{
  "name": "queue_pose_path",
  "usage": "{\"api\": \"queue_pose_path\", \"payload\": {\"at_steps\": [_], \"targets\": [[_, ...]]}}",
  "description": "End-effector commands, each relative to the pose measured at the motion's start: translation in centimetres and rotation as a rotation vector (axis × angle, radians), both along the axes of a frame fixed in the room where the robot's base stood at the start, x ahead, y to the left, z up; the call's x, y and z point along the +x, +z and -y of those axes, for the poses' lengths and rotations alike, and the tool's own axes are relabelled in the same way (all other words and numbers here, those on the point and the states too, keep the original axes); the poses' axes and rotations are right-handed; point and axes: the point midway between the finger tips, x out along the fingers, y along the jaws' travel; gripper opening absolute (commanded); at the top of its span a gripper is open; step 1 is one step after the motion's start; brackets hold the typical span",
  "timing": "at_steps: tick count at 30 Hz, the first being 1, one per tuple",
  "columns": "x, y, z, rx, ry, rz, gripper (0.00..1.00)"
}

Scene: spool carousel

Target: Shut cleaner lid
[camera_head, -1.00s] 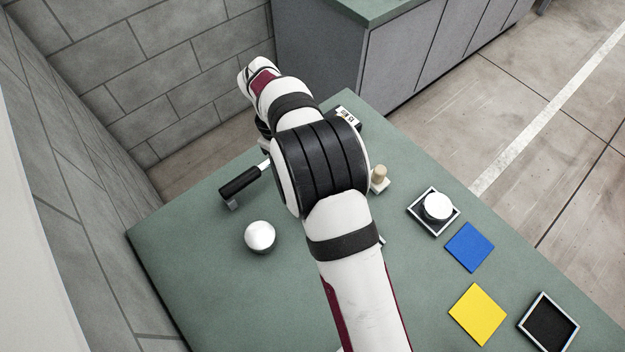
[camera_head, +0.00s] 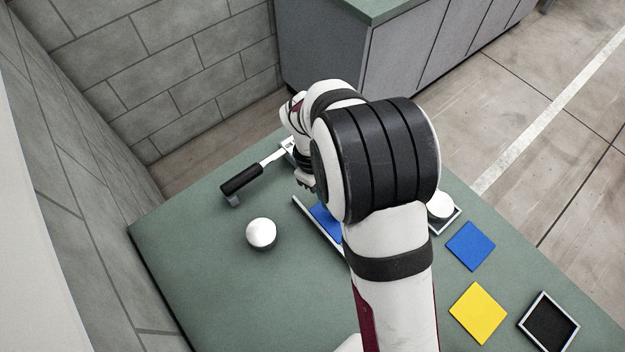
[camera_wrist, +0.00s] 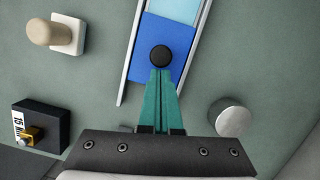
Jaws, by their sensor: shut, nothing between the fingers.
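The cleaner shows in the wrist view as a pale tray with two metal rails (camera_wrist: 133,50) and a light blue inside (camera_wrist: 176,8). Its blue lid (camera_wrist: 146,68) lies between the rails and bears a round black knob (camera_wrist: 161,57). My gripper (camera_wrist: 161,72) is shut, its green fingertips together just at the near side of the knob; I cannot tell whether they touch it. In the head view part of the blue lid (camera_head: 325,220) and a rail (camera_head: 312,222) show left of my arm, which hides the rest.
A wooden-knobbed piece (camera_wrist: 45,33) and a black timer box (camera_wrist: 40,122) stand left of the cleaner in the wrist view.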

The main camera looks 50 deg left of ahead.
Motion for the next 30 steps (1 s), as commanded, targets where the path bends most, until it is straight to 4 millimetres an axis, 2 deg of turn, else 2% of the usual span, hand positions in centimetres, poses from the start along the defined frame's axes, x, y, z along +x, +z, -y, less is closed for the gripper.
{"api": "queue_pose_path", "payload": {"at_steps": [3, 6, 12, 23, 26, 28, 30], "targets": [[0.0, 0.1, 3.0, -0.001, -0.003, 0.000, 0.00], [0.0, 0.0, 4.9, -0.001, -0.002, -0.001, 0.00], [-0.1, 0.0, 6.4, -0.001, -0.002, -0.001, 0.00], [-0.1, -0.1, 6.2, -0.005, -0.002, -0.002, 0.00], [-0.5, -0.1, 4.2, 0.000, 0.001, 0.000, 0.00], [-0.9, -0.1, 2.1, 0.003, 0.002, 0.000, 0.00], [-0.9, 2.5, 1.6, 0.009, -0.001, 0.004, 0.00]]}}
